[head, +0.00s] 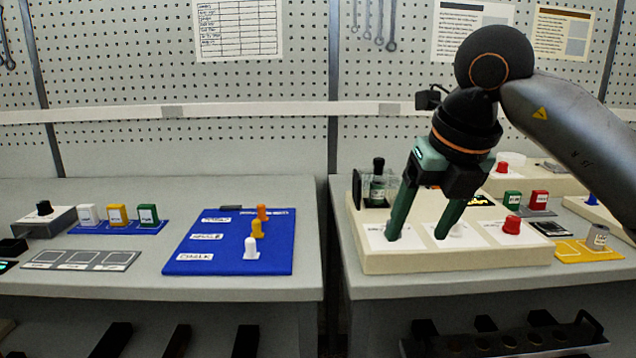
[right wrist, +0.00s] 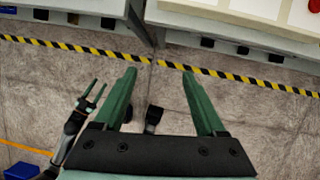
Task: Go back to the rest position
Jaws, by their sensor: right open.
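My right gripper (head: 416,236) is open and empty, its two green fingers apart and pointing down in the head view. They overlap the cream block with white label plates (head: 455,262) on the right bench. In the right wrist view the right gripper (right wrist: 158,72) has only floor between its fingers, so it hangs in front of the bench, clear of it. A smaller gripper with two green fingers, which looks like my left gripper (right wrist: 97,88), shows at the left of the right wrist view. Its fingers stand apart with nothing between them. The head view does not show it.
The right bench holds a red knob (head: 512,225), a dark bottle (head: 378,182) and a yellow tray (head: 572,253). The left bench holds a blue board (head: 185,262) with spindle-like pieces. A gap separates the benches. The floor has a striped line (right wrist: 55,43) and is open.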

